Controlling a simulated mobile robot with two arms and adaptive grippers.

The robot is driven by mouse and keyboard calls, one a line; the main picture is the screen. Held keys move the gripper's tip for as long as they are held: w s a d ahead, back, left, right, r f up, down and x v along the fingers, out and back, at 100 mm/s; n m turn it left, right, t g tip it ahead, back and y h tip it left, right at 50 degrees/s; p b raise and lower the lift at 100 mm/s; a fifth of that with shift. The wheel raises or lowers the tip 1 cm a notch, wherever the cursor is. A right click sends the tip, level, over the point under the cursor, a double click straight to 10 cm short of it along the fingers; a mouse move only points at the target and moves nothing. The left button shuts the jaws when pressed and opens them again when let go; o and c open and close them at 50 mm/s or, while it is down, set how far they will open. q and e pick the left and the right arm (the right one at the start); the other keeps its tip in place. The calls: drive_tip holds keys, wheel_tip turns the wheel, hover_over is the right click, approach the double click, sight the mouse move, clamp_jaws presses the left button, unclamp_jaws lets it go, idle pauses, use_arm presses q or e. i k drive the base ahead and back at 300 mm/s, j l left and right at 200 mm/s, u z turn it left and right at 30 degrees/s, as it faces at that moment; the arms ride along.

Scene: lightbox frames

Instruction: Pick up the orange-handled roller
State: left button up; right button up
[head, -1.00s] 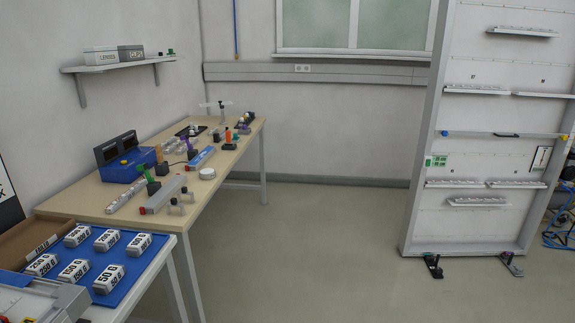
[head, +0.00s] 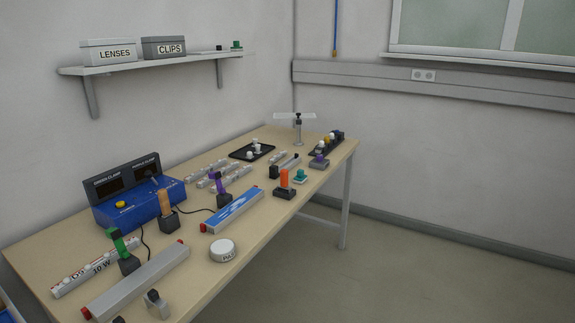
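A tool with a bright orange upright handle (head: 284,178) and a dark block-like base stands on the wooden table, right of centre in the head view. It fits the orange-handled roller; its underside is hidden. Another upright tool with a tan-brown handle (head: 165,203) stands further left, in front of the blue device. Neither of my grippers shows in the head view.
The table (head: 262,247) also holds a blue device (head: 130,207), a blue-and-white box (head: 233,210), a round white tin (head: 223,250), a long grey bar (head: 138,279), and green-handled (head: 118,243) and purple-handled (head: 222,189) tools. Floor right of the table is clear.

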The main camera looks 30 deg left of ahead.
sight(284, 188)
drive_tip(key=i+u, duration=0.45)
drive_tip(key=i, duration=0.15)
drive_tip(key=i+l+u, duration=0.2)
drive_tip(key=i+u, duration=1)
drive_tip(key=i+l+u, duration=0.1)
drive_tip(key=u, duration=0.2)
drive_tip(key=i, duration=0.1)
